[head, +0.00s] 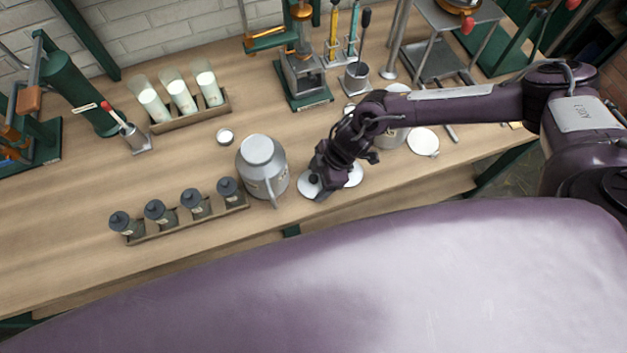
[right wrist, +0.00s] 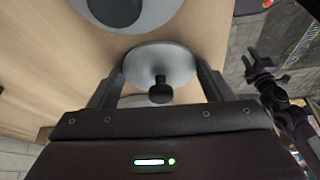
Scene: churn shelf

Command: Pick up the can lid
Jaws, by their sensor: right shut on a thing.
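The can lid is a flat silver disc with a black knob. It shows in the right wrist view (right wrist: 160,62) between my right gripper's two fingers (right wrist: 158,85), its knob towards the camera. In the head view a pale disc (head: 356,175), apparently this lid, shows partly behind my right gripper (head: 346,173). The gripper is shut on the lid, low over the bench. The head view does not show whether the lid touches the wood. A second grey disc (head: 307,190) lies just left, partly covered by the gripper.
A grey milk can (head: 262,168) stands close left of my gripper. A rack of dark-capped jars (head: 195,204) and a rack of milk-filled glasses (head: 181,97) stand further left. A pale disc (head: 423,141) lies right. The bench's front edge is near.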

